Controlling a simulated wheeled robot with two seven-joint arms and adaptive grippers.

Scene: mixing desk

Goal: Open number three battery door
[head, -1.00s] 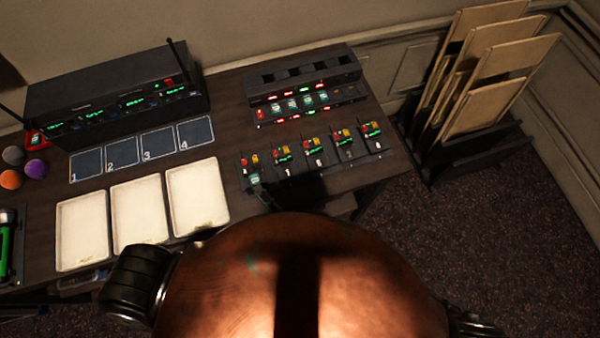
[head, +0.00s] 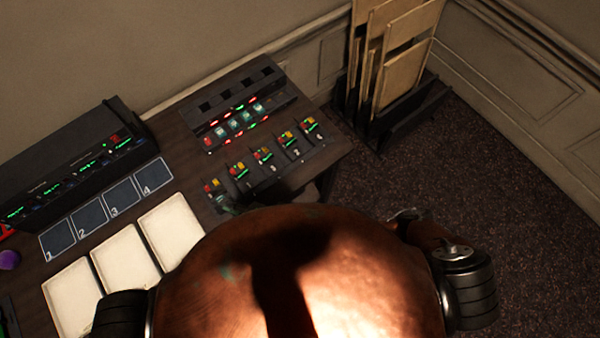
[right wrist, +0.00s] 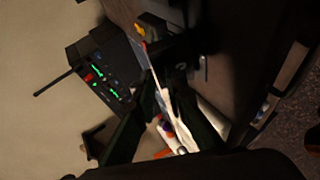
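Several small dark battery packs with red and yellow tops stand in a slanted row on the desk. They include a leftmost pack (head: 213,187), a middle pack (head: 265,155) and a far right pack (head: 310,125). Their number labels are too small to read, and I cannot tell whether any door is open. My right gripper (head: 226,204) is by the leftmost pack, mostly hidden behind my copper body. In the right wrist view its two dark fingers (right wrist: 164,76) are a little apart with nothing held between them. A red and yellow pack top (right wrist: 141,32) shows beyond them. My left gripper is not in view.
A battery charger (head: 235,100) stands behind the packs. Left are numbered squares (head: 105,208), white trays (head: 125,257) and a black receiver rack (head: 65,165) with an antenna. A rack of boards (head: 400,65) stands on the floor beyond the desk's right end.

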